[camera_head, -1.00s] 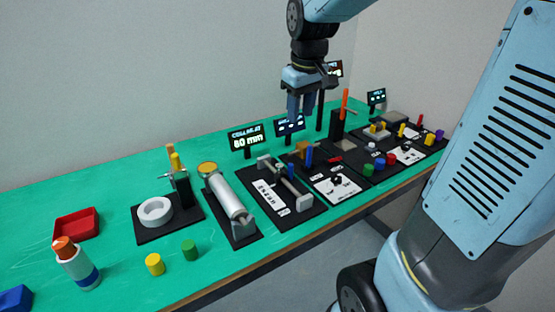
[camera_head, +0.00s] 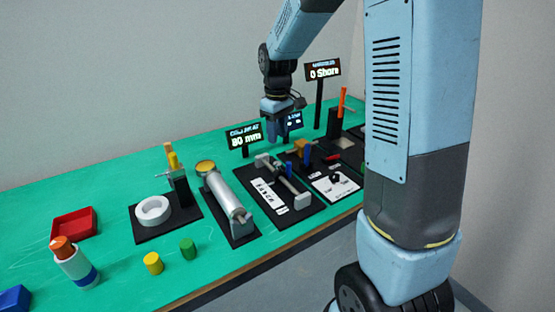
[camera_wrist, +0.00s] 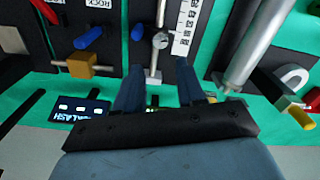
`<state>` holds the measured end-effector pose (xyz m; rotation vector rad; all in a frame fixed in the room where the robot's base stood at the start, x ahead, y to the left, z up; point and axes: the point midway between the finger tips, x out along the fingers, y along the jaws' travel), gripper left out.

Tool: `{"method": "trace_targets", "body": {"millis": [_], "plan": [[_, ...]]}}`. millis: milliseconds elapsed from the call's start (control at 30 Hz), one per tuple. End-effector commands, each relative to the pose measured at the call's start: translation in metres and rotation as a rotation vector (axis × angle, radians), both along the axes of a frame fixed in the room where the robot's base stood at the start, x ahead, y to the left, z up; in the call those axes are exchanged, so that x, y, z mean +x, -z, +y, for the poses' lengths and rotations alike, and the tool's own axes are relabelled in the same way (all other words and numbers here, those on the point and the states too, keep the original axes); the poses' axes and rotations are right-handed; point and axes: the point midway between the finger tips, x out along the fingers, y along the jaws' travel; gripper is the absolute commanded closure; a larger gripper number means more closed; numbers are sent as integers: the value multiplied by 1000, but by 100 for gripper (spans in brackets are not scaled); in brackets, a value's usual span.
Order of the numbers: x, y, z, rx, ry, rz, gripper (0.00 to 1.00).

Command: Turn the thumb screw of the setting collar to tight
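The measuring station is a black board with a grey rod between end blocks (camera_head: 302,201) and a white scale (camera_head: 268,193); a sign (camera_head: 245,136) above reads 80 mm. The setting collar (camera_wrist: 160,41) is a small round grey piece on the rod in the wrist view. A small blue tab (camera_wrist: 137,32), seemingly its thumb screw, sticks out beside it; it also shows in the head view (camera_head: 289,167). My gripper (camera_wrist: 160,82) is open and empty, pointing down near the rod's rear end, apart from the collar. Whether the screw is tight cannot be told.
Left of the board lies a silver cylinder (camera_head: 228,200) on its own base. To the right are a larger blue handle (camera_wrist: 88,37), a brass-coloured block (camera_wrist: 83,66) and a sign on a post (camera_head: 322,71). The green bench (camera_head: 110,185) is clear at the left rear.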

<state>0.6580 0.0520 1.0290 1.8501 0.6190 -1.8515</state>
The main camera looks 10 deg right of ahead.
Motion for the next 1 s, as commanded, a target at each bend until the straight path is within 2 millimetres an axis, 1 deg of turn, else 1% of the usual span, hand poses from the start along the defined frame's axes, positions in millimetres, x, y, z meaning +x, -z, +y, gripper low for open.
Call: {"method": "trace_targets", "body": {"millis": [33, 300, 500, 700, 1000], "plan": [[0, 10, 0, 0, 0, 4, 61], [-1, 58, 0, -1, 0, 4, 61], [-1, 84, 0, 0, 0, 2, 61], [0, 97, 0, 0, 0, 0, 61], [0, 99, 0, 0, 0, -1, 61]]}}
